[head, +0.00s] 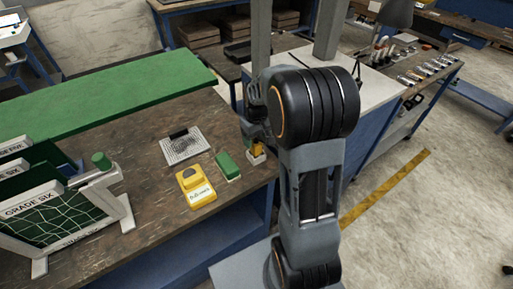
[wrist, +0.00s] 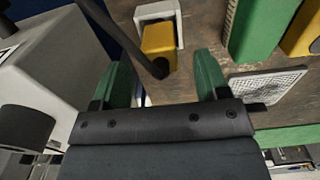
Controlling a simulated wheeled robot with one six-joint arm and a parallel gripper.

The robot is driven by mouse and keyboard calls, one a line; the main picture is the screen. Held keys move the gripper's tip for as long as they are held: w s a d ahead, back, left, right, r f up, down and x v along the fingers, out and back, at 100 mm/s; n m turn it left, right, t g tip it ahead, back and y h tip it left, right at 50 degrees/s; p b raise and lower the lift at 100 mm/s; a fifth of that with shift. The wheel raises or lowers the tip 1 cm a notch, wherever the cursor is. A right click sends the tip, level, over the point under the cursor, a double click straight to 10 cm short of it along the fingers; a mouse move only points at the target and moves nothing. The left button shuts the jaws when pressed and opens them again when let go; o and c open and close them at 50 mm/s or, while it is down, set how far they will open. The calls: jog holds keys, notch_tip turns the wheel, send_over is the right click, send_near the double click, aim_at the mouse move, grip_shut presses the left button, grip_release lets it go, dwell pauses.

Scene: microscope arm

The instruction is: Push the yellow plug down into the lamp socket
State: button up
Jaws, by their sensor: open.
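The yellow plug (head: 257,149) is upright at the white lamp socket (head: 257,160), near the right edge of the brown bench. In the wrist view the yellow plug (wrist: 158,42) sits against the U-shaped white socket (wrist: 157,13), with a dark cable at its near end. I cannot tell how deep it sits. My gripper (wrist: 164,60) is open, its two green fingers wide apart, with the plug beyond and between the tips. Neither finger visibly touches it. In the head view my gripper is mostly hidden behind my arm.
A green block (head: 228,166), a yellow labelled box (head: 196,187) and a perforated plate (head: 186,147) lie left of the socket. A green-and-white rack (head: 65,215) stands at the bench's left. A pale-topped bench (head: 375,88) with tools stands to the right.

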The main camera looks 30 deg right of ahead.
aim_at(256, 150)
jog(key=shift+w+f+p, duration=0.2)
jog(key=shift+f+p, duration=0.3)
jog(key=shift+f, duration=2.25)
jog(key=c, duration=1.1)
